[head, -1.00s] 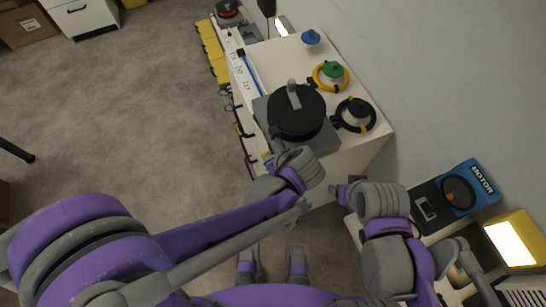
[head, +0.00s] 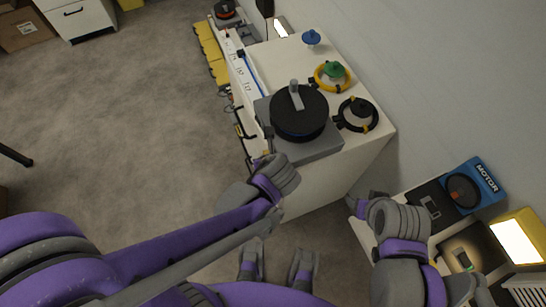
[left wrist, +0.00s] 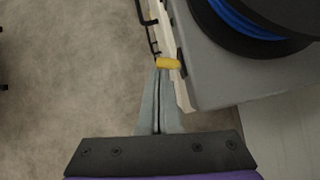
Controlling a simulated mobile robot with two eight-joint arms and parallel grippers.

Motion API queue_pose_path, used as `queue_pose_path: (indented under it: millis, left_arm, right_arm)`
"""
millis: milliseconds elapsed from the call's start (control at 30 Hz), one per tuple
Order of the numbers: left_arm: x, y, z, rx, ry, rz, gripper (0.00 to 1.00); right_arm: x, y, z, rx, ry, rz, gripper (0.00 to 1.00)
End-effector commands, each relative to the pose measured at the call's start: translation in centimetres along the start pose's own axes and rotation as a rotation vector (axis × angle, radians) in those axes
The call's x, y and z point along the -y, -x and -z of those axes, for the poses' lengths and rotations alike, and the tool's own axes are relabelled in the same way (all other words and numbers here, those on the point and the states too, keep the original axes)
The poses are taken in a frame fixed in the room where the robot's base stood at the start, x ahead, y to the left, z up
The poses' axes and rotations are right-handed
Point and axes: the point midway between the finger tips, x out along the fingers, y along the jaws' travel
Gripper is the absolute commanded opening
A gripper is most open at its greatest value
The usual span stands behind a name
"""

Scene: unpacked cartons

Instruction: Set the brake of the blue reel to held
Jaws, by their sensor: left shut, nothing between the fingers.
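The blue reel (head: 299,113) sits on a grey base at the near end of the white cabinet, its black top disc over a blue winding. In the left wrist view its blue edge (left wrist: 246,20) is at the top right, on the grey base (left wrist: 222,70). A small yellow tab (left wrist: 168,63) sticks out at the base's left side; I cannot tell how the brake is set. My left gripper (left wrist: 157,72) is shut and empty, its tips right by the tab; contact is unclear. My right gripper (head: 362,200) is right of the cabinet, its fingers not clear.
Green-topped (head: 333,70) and black (head: 358,112) ring-handled reels and a blue knob (head: 311,38) stand on the cabinet. A blue motor unit (head: 482,180) and lit yellow lamp (head: 517,240) are at the right. Open carpet lies to the left.

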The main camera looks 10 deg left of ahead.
Motion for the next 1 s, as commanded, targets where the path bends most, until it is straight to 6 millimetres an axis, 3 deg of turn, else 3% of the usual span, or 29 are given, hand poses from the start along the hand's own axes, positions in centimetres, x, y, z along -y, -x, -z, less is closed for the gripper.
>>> queue_pose_path:
  millis: [1000]
  left_arm:
    - [1.7, 0.3, 0.2, 0.000, 0.001, -0.001, 0.00]
  right_arm:
    - [0.0, -0.1, -0.1, 0.001, 0.000, 0.000, 0.60]
